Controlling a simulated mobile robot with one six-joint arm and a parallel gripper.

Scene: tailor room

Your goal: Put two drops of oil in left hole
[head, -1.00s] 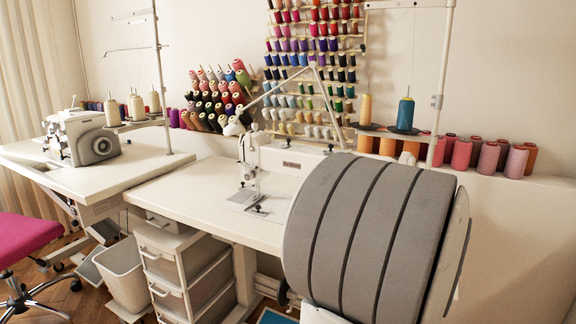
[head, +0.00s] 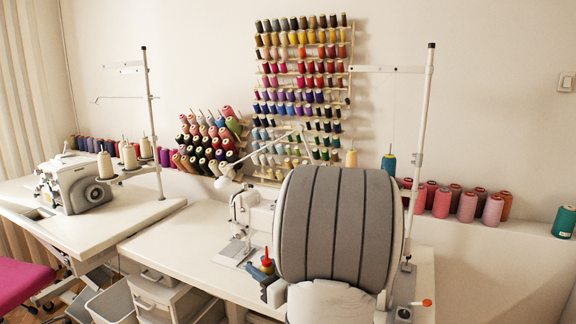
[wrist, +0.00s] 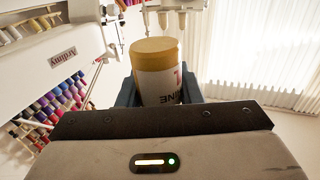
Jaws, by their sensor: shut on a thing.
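The oil bottle, yellow with a white label, is between the blue fingers of my gripper (wrist: 160,92) in the wrist view, where the bottle (wrist: 158,70) shows its wide yellow end. In the head view my gripper (head: 266,274) is shut on the bottle, whose red tip (head: 267,252) points up. It is in front of the white sewing machine (head: 256,215), left of my grey arm. In the wrist view the machine (wrist: 30,62) fills the upper left, with metal parts (wrist: 172,18) beyond the bottle. I cannot make out the left hole. My arm hides much of the machine.
The white table (head: 170,243) is clear left of the machine. A thread stand (head: 420,150) rises at the right. Thread spools (head: 466,207) line the ledge behind. A second machine (head: 72,184) stands on the left table. White drawers (head: 165,298) are below.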

